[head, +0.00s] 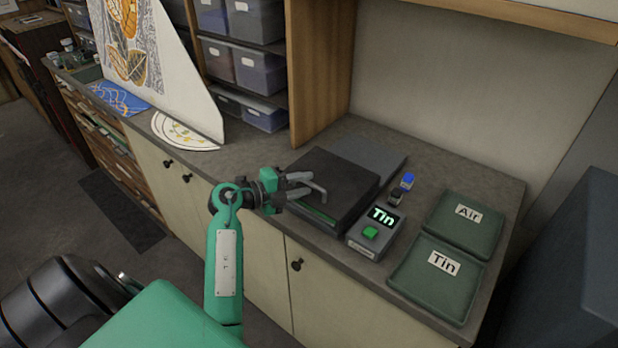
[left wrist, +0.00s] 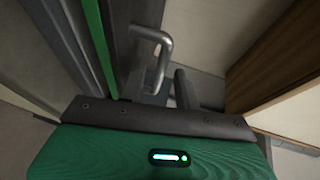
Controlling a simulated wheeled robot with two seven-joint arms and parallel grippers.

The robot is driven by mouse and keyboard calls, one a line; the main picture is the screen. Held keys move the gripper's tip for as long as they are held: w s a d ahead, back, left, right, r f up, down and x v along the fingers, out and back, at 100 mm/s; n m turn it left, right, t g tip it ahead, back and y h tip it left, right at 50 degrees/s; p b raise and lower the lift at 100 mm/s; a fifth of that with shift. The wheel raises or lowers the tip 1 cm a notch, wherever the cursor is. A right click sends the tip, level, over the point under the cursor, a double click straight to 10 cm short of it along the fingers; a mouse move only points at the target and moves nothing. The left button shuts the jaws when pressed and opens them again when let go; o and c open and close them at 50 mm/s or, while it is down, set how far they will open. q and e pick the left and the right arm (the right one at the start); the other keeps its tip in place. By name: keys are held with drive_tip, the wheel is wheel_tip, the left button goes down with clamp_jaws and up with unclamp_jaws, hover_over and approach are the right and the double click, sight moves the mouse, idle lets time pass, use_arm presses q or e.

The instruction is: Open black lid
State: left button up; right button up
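The black lid (head: 336,178) lies flat and closed on a dark box on the counter. A green strip shows along the box's front edge, and in the left wrist view this strip (left wrist: 99,45) runs at the upper left. A bent grey metal bar, seemingly the lid's handle (left wrist: 163,42), stands out near the strip. My left gripper (head: 306,184) is at the lid's front left edge, its fingers apart and close to the bar. Whether the fingers touch the bar cannot be told. My right gripper is not in view.
Green trays labelled "Air" (head: 466,226) and "Tin" (head: 440,285) lie farther right. Small blue (head: 407,181) and black (head: 396,197) items stand behind the device. A wooden shelf panel (head: 322,65) rises behind.

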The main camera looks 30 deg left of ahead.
sight(346, 160)
use_arm(q)
drive_tip(key=shift+x, duration=1.2)
clamp_jaws()
drive_tip(key=shift+w+p, duration=0.3)
drive_tip(key=shift+w, duration=0.15)
drive_tip(key=w, duration=0.5)
drive_tip(key=w+d, duration=0.1)
drive_tip(key=w, duration=1)
drive_tip(key=shift+w+d+f, duration=0.1)
drive_tip(key=shift+w+d, duration=0.05)
drive_tip(key=shift+w, duration=0.05)
